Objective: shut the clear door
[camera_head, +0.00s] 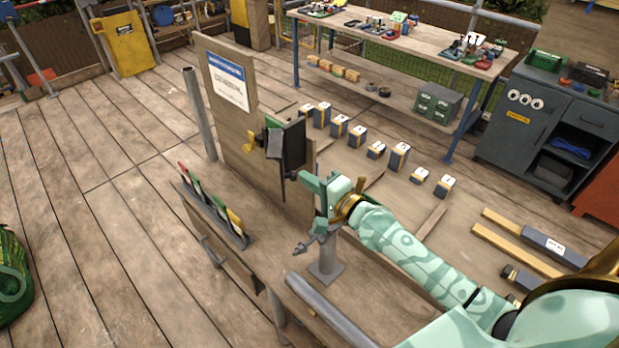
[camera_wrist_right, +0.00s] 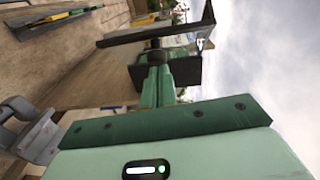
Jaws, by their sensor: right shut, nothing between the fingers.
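A dark box (camera_head: 291,145) is mounted on the upright wooden board, near its right edge. A thin dark panel hangs at its front side and looks like the frame of the clear door; I cannot make out the clear pane or how far it stands open. My right gripper (camera_head: 312,184) is shut and empty, just right of and below the box. In the right wrist view the shut fingers (camera_wrist_right: 158,84) point at a dark block, with a long dark-framed flap (camera_wrist_right: 158,33) beyond them. Whether they touch it is unclear. My left gripper is not in view.
The wooden board (camera_head: 223,110) carries a blue-and-white sign (camera_head: 228,80) and a yellow hook. Several numbered blocks (camera_head: 340,125) stand behind my right arm. A rack of coloured pieces (camera_head: 212,205) and a grey post (camera_head: 327,255) stand in front. The deck at left is mostly clear.

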